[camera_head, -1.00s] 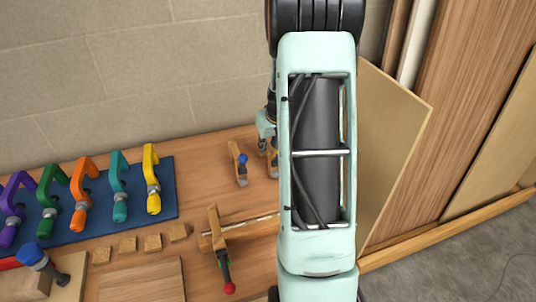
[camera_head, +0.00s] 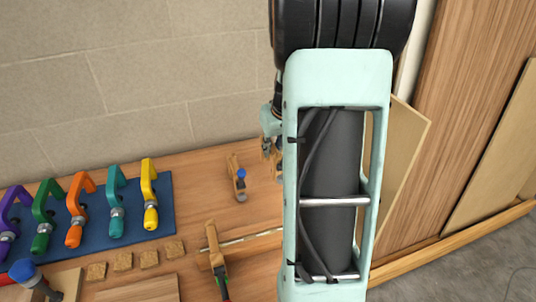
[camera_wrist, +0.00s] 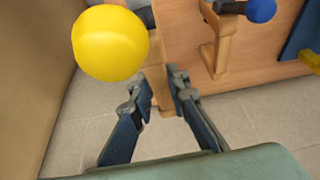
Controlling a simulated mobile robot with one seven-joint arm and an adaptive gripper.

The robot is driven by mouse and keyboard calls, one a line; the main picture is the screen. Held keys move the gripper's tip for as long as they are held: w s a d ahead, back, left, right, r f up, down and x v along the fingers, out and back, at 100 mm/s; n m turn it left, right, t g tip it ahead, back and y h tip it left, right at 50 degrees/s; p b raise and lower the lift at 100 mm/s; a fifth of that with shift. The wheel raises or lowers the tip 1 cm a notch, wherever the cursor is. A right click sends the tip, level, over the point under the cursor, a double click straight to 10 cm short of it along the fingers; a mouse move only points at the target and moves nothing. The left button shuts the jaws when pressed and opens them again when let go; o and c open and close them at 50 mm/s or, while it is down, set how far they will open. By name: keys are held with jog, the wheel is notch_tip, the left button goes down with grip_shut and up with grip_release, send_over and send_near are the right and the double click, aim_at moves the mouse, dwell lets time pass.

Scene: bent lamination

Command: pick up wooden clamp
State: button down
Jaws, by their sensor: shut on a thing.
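My gripper (camera_wrist: 162,95) is shut on a wooden clamp (camera_wrist: 156,78) with a large yellow ball on its handle, close to the wrist camera. In the head view my arm hides most of my gripper (camera_head: 270,135), and only part of the held clamp shows beside it. A second wooden clamp (camera_head: 236,177) with a blue ball stands to the left on the bench; it also shows in the wrist view (camera_wrist: 220,38). A third wooden clamp (camera_head: 214,250) with a green-collared handle sits nearer, by a long bar.
The wooden bench (camera_head: 190,215) runs along a block wall. A blue board (camera_head: 165,212) with several coloured clamps lies at the left, with small wood blocks (camera_head: 148,259) in front. Upright wooden panels (camera_head: 405,140) stand at the right.

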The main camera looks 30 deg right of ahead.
jog(key=s+r, duration=0.1)
jog(key=s, duration=0.2)
jog(key=s+a+r+b, duration=0.1)
jog(key=s+r, duration=0.1)
jog(key=s, duration=0.1)
jog(key=s+r, duration=0.2)
jog(key=s, duration=0.1)
jog(key=shift+s+a, duration=0.2)
notch_tip(320, 180, up, 6)
jog(key=p, duration=0.3)
jog(key=shift+s, duration=0.15)
jog(key=shift+a+f, duration=0.1)
